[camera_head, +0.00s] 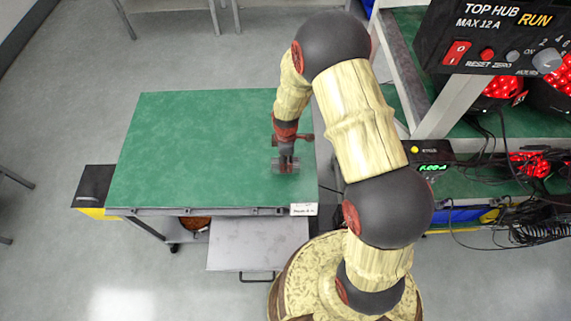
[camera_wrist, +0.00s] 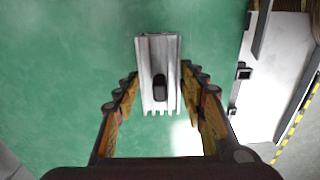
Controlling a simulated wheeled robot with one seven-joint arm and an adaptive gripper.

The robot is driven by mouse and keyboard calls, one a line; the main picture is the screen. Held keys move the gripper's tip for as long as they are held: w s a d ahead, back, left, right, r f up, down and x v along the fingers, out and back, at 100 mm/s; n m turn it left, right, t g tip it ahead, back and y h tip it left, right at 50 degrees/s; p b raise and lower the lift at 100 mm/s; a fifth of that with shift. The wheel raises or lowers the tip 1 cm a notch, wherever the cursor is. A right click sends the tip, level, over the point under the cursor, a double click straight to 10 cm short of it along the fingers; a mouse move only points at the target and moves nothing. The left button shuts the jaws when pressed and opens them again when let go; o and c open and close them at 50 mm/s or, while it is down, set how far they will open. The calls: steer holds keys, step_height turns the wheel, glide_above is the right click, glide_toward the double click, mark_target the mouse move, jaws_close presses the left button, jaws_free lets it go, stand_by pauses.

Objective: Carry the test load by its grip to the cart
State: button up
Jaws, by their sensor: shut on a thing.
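The test load (camera_wrist: 158,52) is a silver-grey finned metal block with a black grip (camera_wrist: 159,88) on its top. In the head view the test load (camera_head: 285,166) shows small and dark at the right part of the cart's green top (camera_head: 190,145). My gripper (camera_wrist: 160,78) is shut on the load, with a finger on each side of it. In the head view my gripper (camera_head: 287,152) points down over the load and hides part of it. I cannot tell whether the load's underside touches the green top.
The rest of the green top is bare. A pulled-out grey drawer (camera_head: 255,245) sticks out at the cart's front. A black and yellow box (camera_head: 93,190) is at its left. At the right stands a rack with a control panel (camera_head: 490,35), red-lit units and loose cables (camera_head: 535,225).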

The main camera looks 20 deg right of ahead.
mark_target(286, 164)
steer(key=shift+w+f, duration=0.2)
steer(key=shift+f, duration=1.5)
steer(key=shift+f, duration=0.2)
steer(key=o, duration=1.3)
steer(key=shift+r, duration=0.1)
